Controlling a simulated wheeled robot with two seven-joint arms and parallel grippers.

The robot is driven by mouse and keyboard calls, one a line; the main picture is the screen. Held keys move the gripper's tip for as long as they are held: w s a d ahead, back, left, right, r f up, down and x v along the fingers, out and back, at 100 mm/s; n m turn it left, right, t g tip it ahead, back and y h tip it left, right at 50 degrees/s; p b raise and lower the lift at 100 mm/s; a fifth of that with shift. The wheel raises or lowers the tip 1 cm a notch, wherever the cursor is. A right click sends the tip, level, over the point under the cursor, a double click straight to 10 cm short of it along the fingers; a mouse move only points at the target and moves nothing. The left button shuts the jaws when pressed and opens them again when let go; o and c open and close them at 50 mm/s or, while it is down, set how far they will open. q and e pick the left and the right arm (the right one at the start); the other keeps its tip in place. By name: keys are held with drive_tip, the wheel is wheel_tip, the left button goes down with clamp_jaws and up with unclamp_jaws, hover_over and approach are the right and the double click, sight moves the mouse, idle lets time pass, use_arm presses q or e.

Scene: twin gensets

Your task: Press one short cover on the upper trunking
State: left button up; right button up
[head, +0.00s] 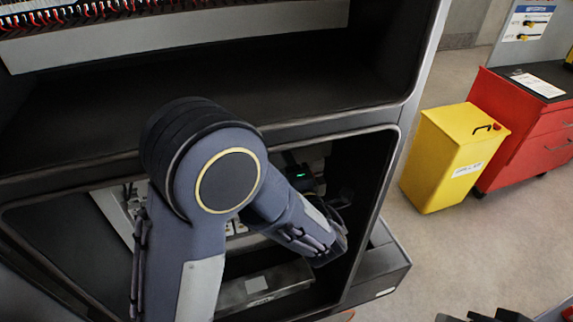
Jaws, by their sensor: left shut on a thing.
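The upper trunking (180,38) runs across the top left of the cabinet as a long pale grey strip, with a row of red and dark wires (90,14) behind its edge. No short cover can be made out clearly. My left arm reaches across the middle of the view. Its gripper (328,252) points down and right in the lower cabinet opening, well below the trunking. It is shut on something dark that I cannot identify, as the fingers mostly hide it. Dark parts at the bottom right edge look like my right gripper (488,316), mostly cut off.
The cabinet has a dark upper bay (330,75) and a framed lower bay with a green light (300,175) and a grey box (265,286). A yellow bin (440,165) and a red tool cabinet (515,125) stand to the right. The floor between is clear.

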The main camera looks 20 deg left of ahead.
use_arm(q)
drive_tip(key=shift+w+a+p, duration=0.15)
drive_tip(key=shift+w+p, duration=0.1)
drive_tip(key=shift+p, duration=0.1)
idle(0.7)
drive_tip(key=o, duration=1.3)
drive_tip(key=shift+s+f, duration=0.1)
drive_tip(key=shift+f, duration=0.05)
